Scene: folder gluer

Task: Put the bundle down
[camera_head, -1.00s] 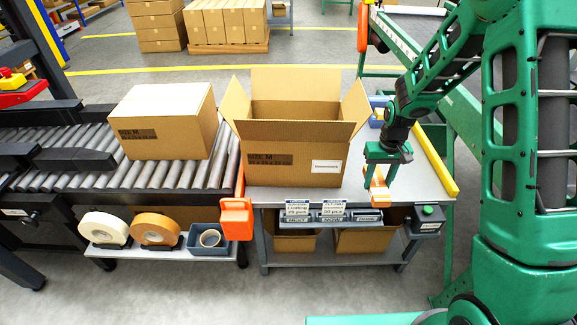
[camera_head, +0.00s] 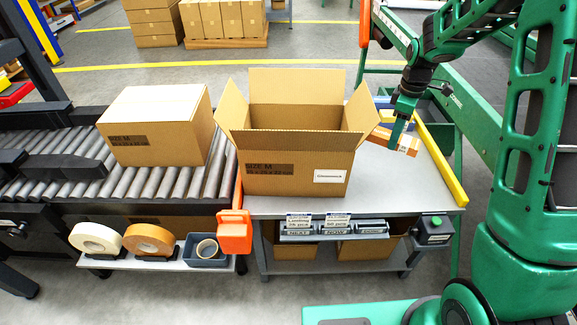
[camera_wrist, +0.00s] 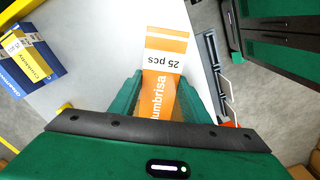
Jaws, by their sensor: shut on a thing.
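An orange and white bundle (camera_wrist: 167,62) marked "25 pcs" and "umbrisa" is in my gripper (camera_wrist: 178,92) in the wrist view, its lower part hidden between the green fingers. In the head view my gripper (camera_head: 394,135) is at the right side of the table, shut on the bundle (camera_head: 408,144), which extends to the right of the fingers. The bundle is low over the grey tabletop (camera_head: 385,185); I cannot tell whether it touches. The open cardboard box (camera_head: 290,165) stands just left of the gripper.
A blue and yellow pack (camera_wrist: 25,62) lies on the table's far side. A yellow rail (camera_head: 440,165) edges the right. A closed box (camera_head: 155,130) sits on the roller conveyor (camera_head: 60,160). The tabletop right of the open box is largely clear.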

